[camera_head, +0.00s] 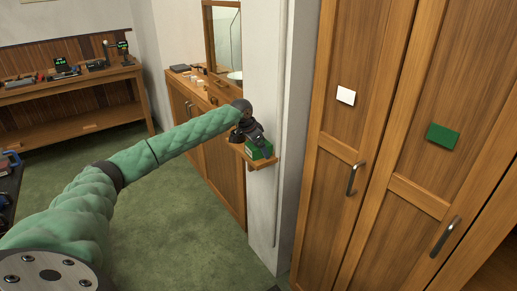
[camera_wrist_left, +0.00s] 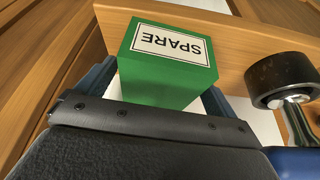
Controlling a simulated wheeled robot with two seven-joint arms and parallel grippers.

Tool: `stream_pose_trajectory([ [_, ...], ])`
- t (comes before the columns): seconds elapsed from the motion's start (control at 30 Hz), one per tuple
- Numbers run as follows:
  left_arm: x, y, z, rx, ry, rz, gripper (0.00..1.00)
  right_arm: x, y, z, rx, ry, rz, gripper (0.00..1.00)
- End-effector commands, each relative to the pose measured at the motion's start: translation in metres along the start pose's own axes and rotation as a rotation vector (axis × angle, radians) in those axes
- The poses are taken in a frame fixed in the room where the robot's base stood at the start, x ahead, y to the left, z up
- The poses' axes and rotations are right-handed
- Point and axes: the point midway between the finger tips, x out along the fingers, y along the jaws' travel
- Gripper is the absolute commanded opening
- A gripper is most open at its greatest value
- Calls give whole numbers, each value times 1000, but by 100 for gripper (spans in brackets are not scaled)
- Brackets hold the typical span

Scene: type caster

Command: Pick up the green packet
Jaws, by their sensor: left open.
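The green packet (camera_head: 259,151) is a box on a small wooden shelf (camera_head: 264,163) fixed to the white pillar. In the left wrist view the packet (camera_wrist_left: 158,75) shows a white label reading SPARE, upside down. My left gripper (camera_head: 250,136) reaches the shelf from the left and partly covers the packet. In the wrist view its blue fingers (camera_wrist_left: 160,92) are open, one on each side of the packet's near part. I cannot tell whether they touch it. The gripper body hides the packet's lower end. My right gripper is not in view.
A black-wheeled caster (camera_wrist_left: 282,82) is close to the packet's right in the wrist view. A workbench (camera_head: 70,84) stands far left. Green floor is clear between.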

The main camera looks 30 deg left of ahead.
Motion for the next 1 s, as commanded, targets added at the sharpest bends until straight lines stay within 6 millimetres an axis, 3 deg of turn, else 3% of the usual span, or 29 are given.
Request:
stream_pose_trajectory([
  [0.17,0,0,0,0,0,0,94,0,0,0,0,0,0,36],
  [0.2,0,0,0,0,0,0,90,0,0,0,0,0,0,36],
  [0.6,0,0,0,0,1,0,11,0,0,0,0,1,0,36],
  [0.67,-3,-1,-2,0,4,-1,2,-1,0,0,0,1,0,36],
  [1.0,-3,-1,-1,0,4,-1,2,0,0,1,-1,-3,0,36],
])
